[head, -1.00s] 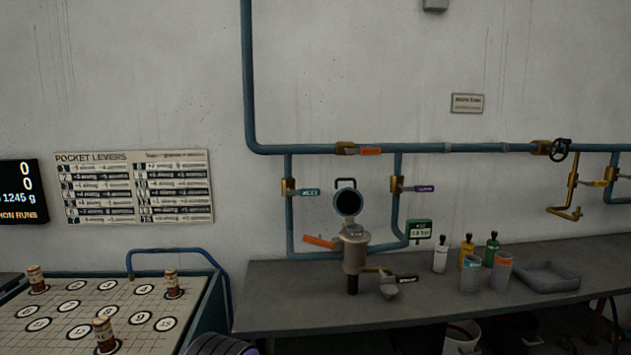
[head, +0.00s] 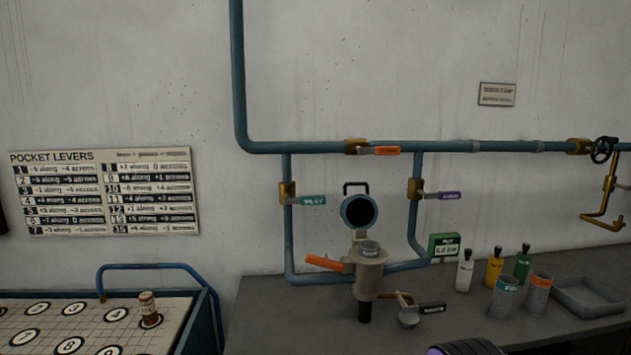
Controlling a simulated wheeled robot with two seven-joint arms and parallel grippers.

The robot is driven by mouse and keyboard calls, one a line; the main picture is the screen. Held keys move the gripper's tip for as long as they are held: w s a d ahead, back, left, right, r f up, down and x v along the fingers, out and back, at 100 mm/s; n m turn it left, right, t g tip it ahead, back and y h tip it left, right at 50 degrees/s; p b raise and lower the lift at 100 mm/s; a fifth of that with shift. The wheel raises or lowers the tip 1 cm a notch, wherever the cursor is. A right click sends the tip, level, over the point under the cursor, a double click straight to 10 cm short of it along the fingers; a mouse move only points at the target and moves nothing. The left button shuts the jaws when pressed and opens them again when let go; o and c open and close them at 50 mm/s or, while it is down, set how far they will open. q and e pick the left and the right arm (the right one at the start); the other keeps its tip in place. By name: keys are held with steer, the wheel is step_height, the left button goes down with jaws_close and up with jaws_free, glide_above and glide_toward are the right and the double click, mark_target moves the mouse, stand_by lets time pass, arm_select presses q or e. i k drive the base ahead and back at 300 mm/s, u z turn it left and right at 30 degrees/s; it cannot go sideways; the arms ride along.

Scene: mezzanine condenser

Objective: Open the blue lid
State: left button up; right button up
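The blue lid (head: 345,222) is a round piece with a blue rim, a dark face and a black handle (head: 356,184) on top. It stands upright above and behind the beige vessel (head: 369,270), apparently raised on a short hinge piece, with its dark face toward me. The vessel's grey top shows below it. An orange lever (head: 326,262) sticks out to the vessel's left. Neither of my grippers is in view. A dark rounded part with a purple ring at the bottom edge looks like part of my own arm.
The vessel stands at the grey bench (head: 270,312), among blue pipes (head: 480,147) with valves. A small spout with a black handle (head: 431,308) is low on its right. Bottles, cups and a tray (head: 590,298) stand farther right. A game board (head: 45,315) is at left.

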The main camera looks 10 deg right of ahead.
mark_target(359, 212)
steer(key=z, duration=0.25)
steer(key=i, duration=0.75)
steer(key=z, duration=0.55)
